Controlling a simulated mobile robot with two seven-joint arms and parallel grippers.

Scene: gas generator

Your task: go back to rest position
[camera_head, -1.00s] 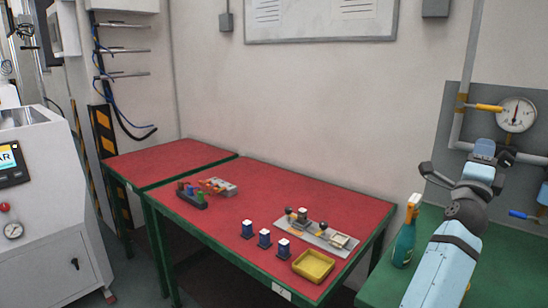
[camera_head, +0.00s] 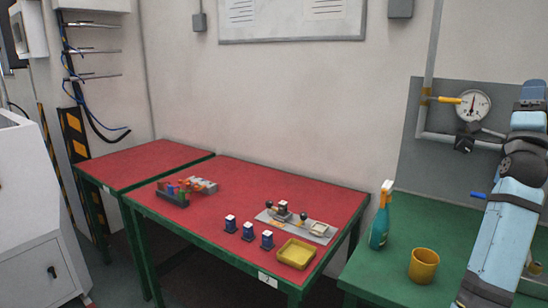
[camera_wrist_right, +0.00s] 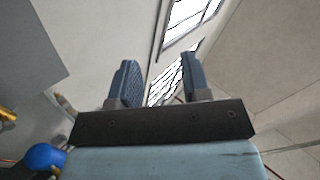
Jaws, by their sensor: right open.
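My right arm rises at the right edge of the head view, and its gripper (camera_head: 533,92) is up in front of the grey gauge panel. In the right wrist view the right gripper's two fingers (camera_wrist_right: 158,82) stand apart with nothing between them. Beyond them I see wall, ceiling and bright window-like panels. My left gripper does not show in any view.
A green table (camera_head: 390,279) at the right holds a spray bottle (camera_head: 380,220) and a yellow cup (camera_head: 423,266). A pressure gauge (camera_head: 473,105) with pipes is on the wall panel. The red-topped table (camera_head: 230,195) holds blue blocks, a yellow tray (camera_head: 297,253) and fixtures.

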